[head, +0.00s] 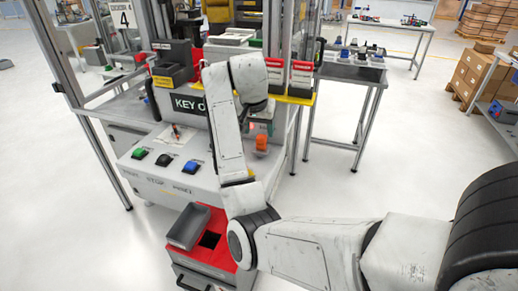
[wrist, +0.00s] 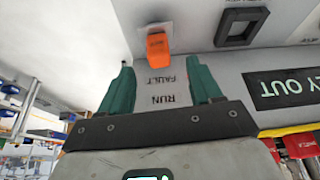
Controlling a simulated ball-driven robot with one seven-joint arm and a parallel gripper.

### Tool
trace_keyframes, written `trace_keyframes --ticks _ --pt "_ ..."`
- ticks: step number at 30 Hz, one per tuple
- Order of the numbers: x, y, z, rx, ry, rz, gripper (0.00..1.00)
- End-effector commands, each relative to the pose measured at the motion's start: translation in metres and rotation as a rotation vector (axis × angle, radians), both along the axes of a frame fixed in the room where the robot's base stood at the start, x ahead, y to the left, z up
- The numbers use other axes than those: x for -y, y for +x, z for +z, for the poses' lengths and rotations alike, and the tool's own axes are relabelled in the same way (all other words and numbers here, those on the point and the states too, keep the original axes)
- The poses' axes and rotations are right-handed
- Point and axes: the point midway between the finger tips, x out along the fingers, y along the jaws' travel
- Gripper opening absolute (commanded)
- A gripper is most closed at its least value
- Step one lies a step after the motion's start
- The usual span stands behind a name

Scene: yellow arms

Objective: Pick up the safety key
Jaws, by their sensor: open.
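The safety key appears as an orange tag (wrist: 158,47) in the wrist view, at a small pale fitting on the grey panel beside the upside-down words FAULT and RUN. In the head view an orange piece (head: 261,142) shows on the console front, just right of my arm. In the head view my arm hides most of the gripper.
A KEY OUT sign (head: 188,105) is on the console, with green, black and blue buttons (head: 164,157) left of my arm. A dark square frame (wrist: 240,27) sits on the panel near the key. A red cart with a grey tray (head: 188,227) stands in front.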

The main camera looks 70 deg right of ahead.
Motion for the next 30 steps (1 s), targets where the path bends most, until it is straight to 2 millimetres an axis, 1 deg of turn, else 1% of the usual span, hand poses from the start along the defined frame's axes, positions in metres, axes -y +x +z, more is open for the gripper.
trace_keyframes --ticks 1,3,8,10,15,18,21,27,30 --pt "0.003 0.000 -0.009 -0.001 0.000 -0.002 0.64" --pt "0.005 0.001 -0.015 -0.001 0.000 0.001 0.64" --pt "0.008 0.001 -0.021 -0.001 0.001 0.000 0.64" --pt "0.010 0.001 -0.027 -0.002 0.002 0.001 0.64" --pt "0.018 0.000 -0.051 -0.003 0.003 0.001 0.64" --pt "0.022 0.001 -0.061 -0.001 0.002 0.002 0.64" --pt "0.024 0.002 -0.066 0.000 0.000 0.001 0.64" --pt "0.025 0.002 -0.067 0.001 0.000 0.001 0.64" --pt "0.024 0.002 -0.067 0.001 0.000 0.001 0.55"
